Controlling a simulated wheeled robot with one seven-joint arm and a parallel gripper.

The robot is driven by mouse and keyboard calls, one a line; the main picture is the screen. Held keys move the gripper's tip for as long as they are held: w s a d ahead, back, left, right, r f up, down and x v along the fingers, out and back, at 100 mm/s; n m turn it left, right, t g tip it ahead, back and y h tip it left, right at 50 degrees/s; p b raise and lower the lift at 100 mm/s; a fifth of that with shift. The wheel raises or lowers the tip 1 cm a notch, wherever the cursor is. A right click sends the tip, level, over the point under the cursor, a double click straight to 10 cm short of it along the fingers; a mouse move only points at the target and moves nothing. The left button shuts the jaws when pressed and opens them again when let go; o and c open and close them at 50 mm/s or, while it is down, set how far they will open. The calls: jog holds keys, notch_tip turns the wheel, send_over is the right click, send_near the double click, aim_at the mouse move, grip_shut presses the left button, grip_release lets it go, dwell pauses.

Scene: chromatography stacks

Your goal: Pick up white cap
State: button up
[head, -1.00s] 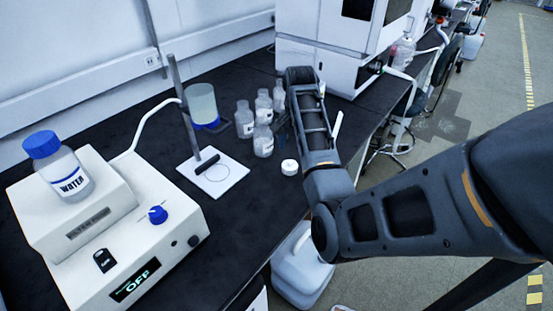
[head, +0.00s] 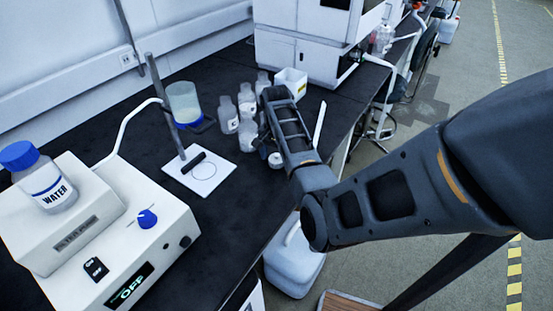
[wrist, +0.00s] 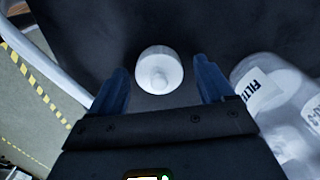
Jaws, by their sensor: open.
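The white cap (head: 275,160) lies on the black bench, right beside my arm in the head view. The fingers do not visibly touch the cap, and nothing is held. In the head view my arm mostly hides the gripper.
Several clear labelled bottles (head: 247,132) stand just left of my gripper; one bottle (wrist: 285,105) is close to the right finger. A white box (head: 291,82) stands behind. The bench's edge is to the right.

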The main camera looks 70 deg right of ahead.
jog(key=c, duration=1)
jog(key=shift+r, duration=0.1)
jog(key=shift+c, duration=0.2)
